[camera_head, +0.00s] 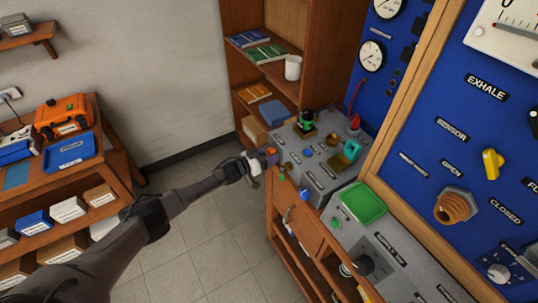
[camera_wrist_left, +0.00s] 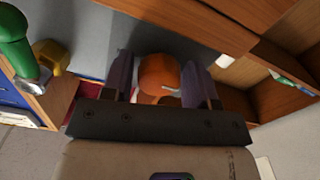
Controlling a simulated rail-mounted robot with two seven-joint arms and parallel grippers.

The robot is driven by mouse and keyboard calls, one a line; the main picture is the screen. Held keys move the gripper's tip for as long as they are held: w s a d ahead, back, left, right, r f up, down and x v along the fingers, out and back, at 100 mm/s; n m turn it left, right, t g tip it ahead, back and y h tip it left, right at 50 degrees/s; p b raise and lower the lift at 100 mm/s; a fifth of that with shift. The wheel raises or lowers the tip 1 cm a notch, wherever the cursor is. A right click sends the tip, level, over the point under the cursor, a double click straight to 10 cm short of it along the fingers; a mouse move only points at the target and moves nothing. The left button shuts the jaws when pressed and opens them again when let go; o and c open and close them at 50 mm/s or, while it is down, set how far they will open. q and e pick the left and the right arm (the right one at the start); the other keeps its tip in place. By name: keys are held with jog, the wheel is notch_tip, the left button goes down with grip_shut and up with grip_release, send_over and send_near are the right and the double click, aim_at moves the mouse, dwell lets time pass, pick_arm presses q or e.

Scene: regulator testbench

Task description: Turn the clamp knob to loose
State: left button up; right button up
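The clamp knob appears to be the round orange knob (camera_wrist_left: 158,74) with a small pale mark, seen in the left wrist view between my two fingers. In the head view a small orange part (camera_head: 271,151) shows at the left edge of the grey bench unit, right at the tip of my left gripper (camera_head: 260,161). The left gripper also shows in the wrist view (camera_wrist_left: 160,92). Its fingers are apart, one on each side of the knob, with a narrow gap at the left finger; contact on the right side is unclear. My right gripper is not in view.
The grey bench unit (camera_head: 318,181) carries several knobs and fittings. A green tray (camera_head: 362,203) lies to its right. A wooden shelf (camera_head: 250,65) stands behind, and a blue panel (camera_head: 440,110) rises at right. A side table (camera_head: 75,190) stands at left. Open floor lies between.

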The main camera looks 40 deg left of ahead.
pick_arm(q)
jog(key=shift+o, duration=1.3)
jog(key=v, duration=1.3)
jog(key=shift+s, duration=0.4)
jog(key=shift+a, duration=0.15)
